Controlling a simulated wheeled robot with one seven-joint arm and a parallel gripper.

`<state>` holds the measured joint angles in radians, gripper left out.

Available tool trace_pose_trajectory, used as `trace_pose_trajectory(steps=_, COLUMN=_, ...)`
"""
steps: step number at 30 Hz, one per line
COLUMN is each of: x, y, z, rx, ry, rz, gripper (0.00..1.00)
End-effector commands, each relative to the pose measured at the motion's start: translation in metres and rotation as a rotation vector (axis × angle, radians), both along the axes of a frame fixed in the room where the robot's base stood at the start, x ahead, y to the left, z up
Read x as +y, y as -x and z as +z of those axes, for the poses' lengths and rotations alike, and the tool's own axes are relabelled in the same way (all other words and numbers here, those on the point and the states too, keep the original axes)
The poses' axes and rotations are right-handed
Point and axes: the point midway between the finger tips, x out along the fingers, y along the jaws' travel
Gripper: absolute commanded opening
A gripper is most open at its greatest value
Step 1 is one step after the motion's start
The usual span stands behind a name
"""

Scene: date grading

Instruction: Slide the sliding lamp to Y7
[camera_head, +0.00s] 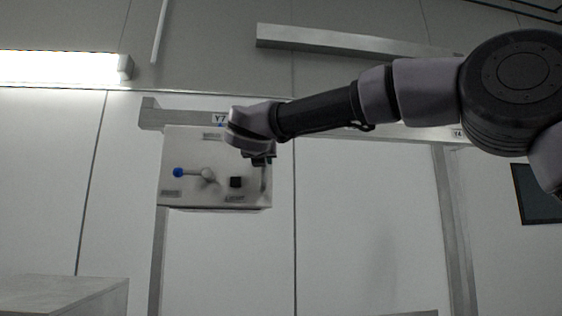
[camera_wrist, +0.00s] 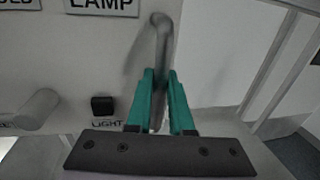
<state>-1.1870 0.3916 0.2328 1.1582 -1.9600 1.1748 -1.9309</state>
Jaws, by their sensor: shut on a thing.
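The sliding lamp (camera_head: 190,145) is a pale box hanging at the left part of a grey overhead rail. The Y7 label (camera_head: 220,118) is on the rail directly above the box. My gripper (camera_head: 262,160) is at the box's right side. In the wrist view its green fingers (camera_wrist: 161,85) are shut on a grey vertical bar handle (camera_wrist: 162,38) beside the LAMP label (camera_wrist: 101,5). The handle's lower part is partly hidden between the fingers. My arm comes in from the right and covers part of the rail.
The box front carries a blue-tipped lever (camera_head: 178,172) and a black button (camera_head: 236,182) near a LIGHT label (camera_wrist: 107,123). A Y4 label (camera_head: 457,132) is far right on the rail. A grey post (camera_head: 455,230) stands at right. A grey block (camera_head: 65,293) is lower left.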

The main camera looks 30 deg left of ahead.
Motion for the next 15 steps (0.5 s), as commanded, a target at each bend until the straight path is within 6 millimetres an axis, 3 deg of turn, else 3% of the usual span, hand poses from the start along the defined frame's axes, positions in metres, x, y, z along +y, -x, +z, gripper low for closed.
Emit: trace_pose_trajectory(steps=15, x=0.0084, y=0.0063, z=0.0015, rx=-0.004, ry=-0.001, rz=0.005, gripper=0.00)
